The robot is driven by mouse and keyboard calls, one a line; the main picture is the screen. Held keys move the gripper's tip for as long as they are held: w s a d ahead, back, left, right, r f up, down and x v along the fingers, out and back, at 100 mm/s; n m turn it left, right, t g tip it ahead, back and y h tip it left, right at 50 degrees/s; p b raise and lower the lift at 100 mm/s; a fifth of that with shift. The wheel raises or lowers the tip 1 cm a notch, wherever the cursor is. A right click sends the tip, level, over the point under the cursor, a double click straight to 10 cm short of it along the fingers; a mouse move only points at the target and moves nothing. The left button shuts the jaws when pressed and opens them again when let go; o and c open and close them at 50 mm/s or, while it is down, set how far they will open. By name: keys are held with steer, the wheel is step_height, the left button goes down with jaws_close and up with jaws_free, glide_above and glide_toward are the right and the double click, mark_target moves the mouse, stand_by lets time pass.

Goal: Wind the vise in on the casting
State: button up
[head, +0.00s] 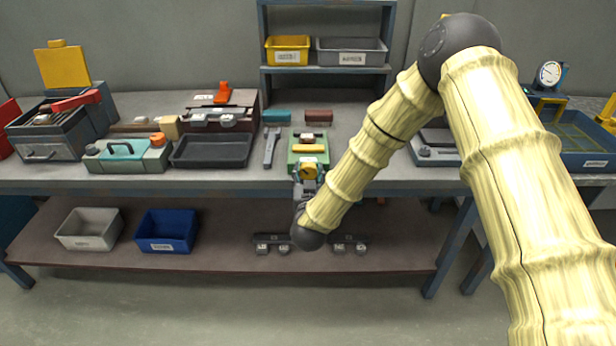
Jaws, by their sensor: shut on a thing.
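The green vise (294,152) stands near the front edge of the bench, in the middle of the head view. A yellow bar (308,149) lies across it. A small block (307,138), pale on top, sits behind the bar; it may be the casting, but it is too small to be sure. My gripper (308,175) is at the vise's front end, at the bench edge, shut around the yellow round vise handle (308,171). My wrist hides the lower part of the grip, and the gap between jaw and casting cannot be made out.
A grey wrench (271,147) and a black tray (212,151) lie left of the vise. Teal (277,116) and brown (319,116) blocks lie behind it. A grey scale-like device (434,149) stands right, partly behind my arm. The lower shelf (215,258) holds bins.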

steer(key=shift+d+m+b, duration=0.1)
steer(key=shift+m+b, duration=0.4)
steer(key=shift+m, duration=0.7)
steer(key=o, duration=1)
steer(key=s, duration=1.2)
